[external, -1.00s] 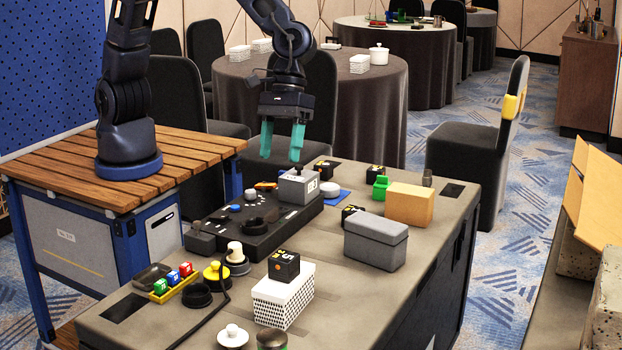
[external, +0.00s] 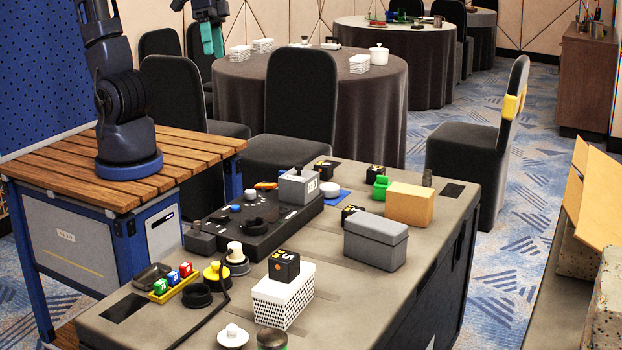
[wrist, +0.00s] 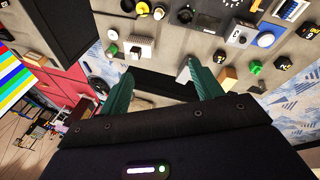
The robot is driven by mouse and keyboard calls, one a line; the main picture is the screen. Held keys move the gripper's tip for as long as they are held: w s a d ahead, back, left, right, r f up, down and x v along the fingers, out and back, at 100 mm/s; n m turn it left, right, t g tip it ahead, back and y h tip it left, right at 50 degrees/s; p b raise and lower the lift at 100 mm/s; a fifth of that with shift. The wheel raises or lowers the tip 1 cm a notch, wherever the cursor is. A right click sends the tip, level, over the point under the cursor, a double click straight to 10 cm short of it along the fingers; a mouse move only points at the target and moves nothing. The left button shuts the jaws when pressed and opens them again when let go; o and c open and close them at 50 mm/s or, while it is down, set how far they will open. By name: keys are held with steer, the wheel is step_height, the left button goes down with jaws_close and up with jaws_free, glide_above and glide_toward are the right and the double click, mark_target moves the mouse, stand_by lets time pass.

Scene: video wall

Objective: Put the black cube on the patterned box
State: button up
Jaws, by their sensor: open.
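A black cube (external: 284,266) with yellow markings sits on top of the patterned box (external: 283,296), which is white with black patterning, near the front of the table in the external view. My gripper (external: 212,50) is high up at the top left of the external view, far from the cube and box. Its teal fingers are apart with nothing between them in the wrist view (wrist: 160,70).
Other black cubes, one at the back (external: 376,172), share the table with a grey lidded box (external: 376,242), a tan box (external: 409,204) and a dark console (external: 255,230). A grey block (external: 298,186) is on the console. Chairs and a round table (external: 310,90) stand behind.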

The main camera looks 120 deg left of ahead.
steer(key=s+a+m+t+y, duration=0.1)
steer(key=s+a+m, duration=0.3)
steer(key=s, duration=0.7)
steer(key=shift+s+r+y, duration=0.3)
steer(key=shift+r+y, duration=0.1)
steer(key=shift+y, duration=0.2)
